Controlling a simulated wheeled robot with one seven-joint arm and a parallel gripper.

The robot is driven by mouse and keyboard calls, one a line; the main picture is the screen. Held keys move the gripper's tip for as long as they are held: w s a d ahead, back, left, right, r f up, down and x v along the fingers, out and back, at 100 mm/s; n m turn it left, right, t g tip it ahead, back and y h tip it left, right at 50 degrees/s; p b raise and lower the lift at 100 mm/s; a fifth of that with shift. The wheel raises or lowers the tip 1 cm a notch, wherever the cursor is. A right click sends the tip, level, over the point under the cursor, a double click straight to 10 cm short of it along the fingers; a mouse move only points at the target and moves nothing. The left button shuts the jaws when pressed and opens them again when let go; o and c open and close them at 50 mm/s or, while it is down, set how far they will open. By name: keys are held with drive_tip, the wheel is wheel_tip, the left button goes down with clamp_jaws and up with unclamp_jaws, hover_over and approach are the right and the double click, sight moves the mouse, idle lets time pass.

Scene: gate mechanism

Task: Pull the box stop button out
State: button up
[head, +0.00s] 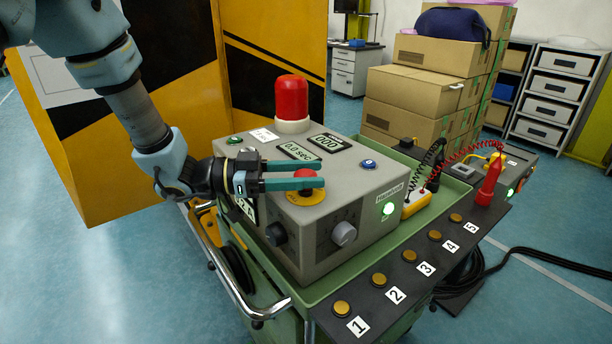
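The red stop button (303,174) sits on a yellow round base (305,197) on top of the grey control box (345,198), near its front left edge. My gripper (322,174) comes in from the left with two teal fingers lying about level and apart from each other. The red of the button shows between them. The near finger covers part of the button's front, and the far finger passes behind it. I cannot tell whether the fingers touch the button.
A red beacon (291,102) stands at the back of the box. A green button (234,140), a blue button (368,164) and two displays are on its top. A black panel with numbered buttons (410,256) is in front on the right. A yellow-black barrier (180,100) stands behind.

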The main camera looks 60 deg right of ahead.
drive_tip(key=o, duration=0.4)
drive_tip(key=shift+w+a, duration=0.1)
drive_tip(key=b+v, duration=0.2)
drive_tip(key=v, duration=0.8)
drive_tip(key=shift+w+a, duration=0.15)
drive_tip(key=shift+w, duration=0.1)
